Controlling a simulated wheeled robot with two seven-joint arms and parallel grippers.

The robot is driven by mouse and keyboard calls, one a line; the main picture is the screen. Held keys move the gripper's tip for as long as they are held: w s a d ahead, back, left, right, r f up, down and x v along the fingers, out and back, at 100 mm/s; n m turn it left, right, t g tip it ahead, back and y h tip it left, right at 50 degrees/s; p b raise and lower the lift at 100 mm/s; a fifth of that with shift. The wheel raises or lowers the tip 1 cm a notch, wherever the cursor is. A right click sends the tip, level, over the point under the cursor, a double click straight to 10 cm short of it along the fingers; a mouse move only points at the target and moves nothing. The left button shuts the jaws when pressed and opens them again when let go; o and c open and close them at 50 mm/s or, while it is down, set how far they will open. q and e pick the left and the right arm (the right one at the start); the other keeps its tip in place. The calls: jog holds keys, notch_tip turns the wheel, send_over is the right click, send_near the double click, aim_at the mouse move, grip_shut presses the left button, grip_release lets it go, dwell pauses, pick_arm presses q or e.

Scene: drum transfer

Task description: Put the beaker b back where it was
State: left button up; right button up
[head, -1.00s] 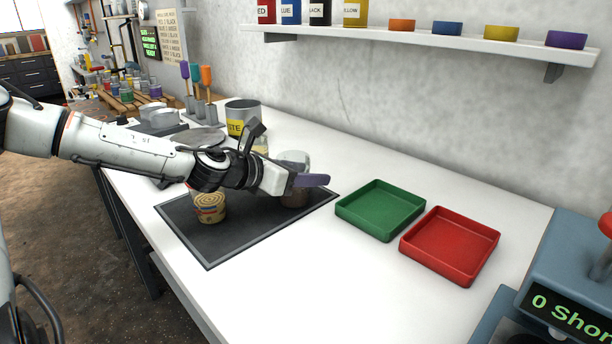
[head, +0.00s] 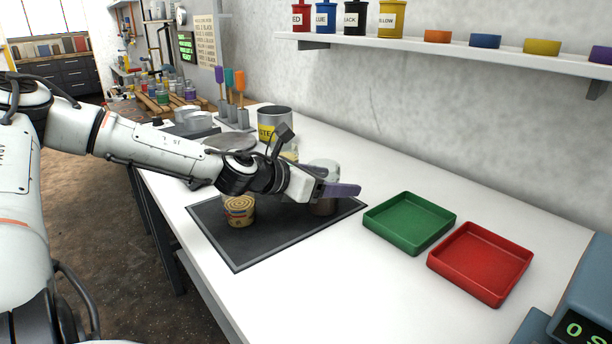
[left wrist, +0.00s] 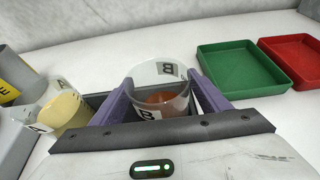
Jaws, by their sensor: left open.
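Beaker b (left wrist: 160,96) is a clear glass beaker with a "B" label and a reddish-brown content. It stands on the dark mat (head: 240,255) near its right end, and in the head view it (head: 324,207) is partly hidden behind my left gripper. My left gripper (head: 340,190) has purple fingers. In the left wrist view the fingers (left wrist: 160,92) are apart, one on each side of beaker b. My right gripper is not in view.
Another beaker (left wrist: 62,112) with yellowish content stands left of beaker b. A patterned round container (head: 239,211) stands on the mat. A green tray (head: 408,243) and a red tray (head: 478,289) lie to the right. A grey waste bin (head: 275,118) stands behind.

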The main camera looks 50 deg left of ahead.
pick_arm(q)
jog(key=shift+s+r+p, duration=0.5)
jog(key=shift+s+r, duration=0.1)
jog(key=shift+s, duration=0.15)
jog(key=shift+p+v, duration=0.3)
jog(key=shift+v, duration=0.8)
jog(key=v, duration=0.5)
jog(key=shift+s+f+b, duration=0.1)
jog(key=shift+s+b, duration=0.3)
jog(key=shift+s+r, duration=0.2)
jog(key=shift+s, duration=0.45)
